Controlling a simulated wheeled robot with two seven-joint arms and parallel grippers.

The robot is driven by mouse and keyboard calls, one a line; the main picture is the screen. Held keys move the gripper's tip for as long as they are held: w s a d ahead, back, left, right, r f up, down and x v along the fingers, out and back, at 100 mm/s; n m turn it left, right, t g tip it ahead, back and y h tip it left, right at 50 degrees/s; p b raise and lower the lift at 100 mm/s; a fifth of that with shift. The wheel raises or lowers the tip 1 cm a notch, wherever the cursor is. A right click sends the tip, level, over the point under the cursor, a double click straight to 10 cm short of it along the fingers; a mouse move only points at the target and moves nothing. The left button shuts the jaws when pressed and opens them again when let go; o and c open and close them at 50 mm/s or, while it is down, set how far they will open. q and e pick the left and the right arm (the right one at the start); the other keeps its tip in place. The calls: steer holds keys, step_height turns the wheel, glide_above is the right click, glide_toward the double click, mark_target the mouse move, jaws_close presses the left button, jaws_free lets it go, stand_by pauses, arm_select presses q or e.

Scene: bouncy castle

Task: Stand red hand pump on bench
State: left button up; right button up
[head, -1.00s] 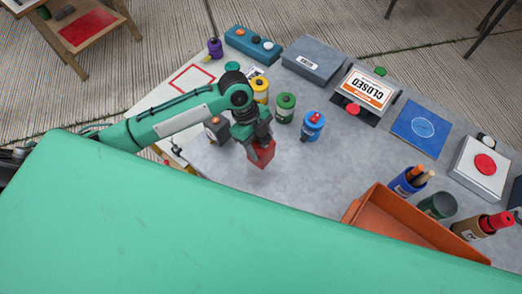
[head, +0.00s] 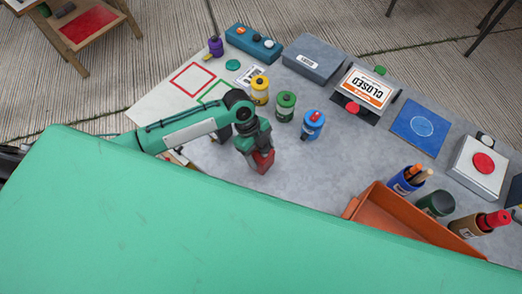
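The red hand pump (head: 263,163) shows as a small red block-like body at the end of my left gripper (head: 259,150). The gripper looks shut on it, and the dark fingers cover its upper part. The pump is over the grey bench (head: 310,175); I cannot tell whether its base touches the top. My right gripper is not in view.
Yellow (head: 260,90), green (head: 285,107) and blue (head: 313,125) canisters stand just beyond the gripper. An orange tray (head: 400,222) lies to the right. A white sheet with a red outlined square (head: 192,79) is at the left. The bench between gripper and tray is clear.

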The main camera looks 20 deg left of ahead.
arm_select(q)
steer(key=shift+o, duration=0.9)
steer(key=shift+r, duration=0.1)
steer(key=b+v, duration=0.2)
steer(key=v, duration=1)
steer(key=shift+s, duration=0.1)
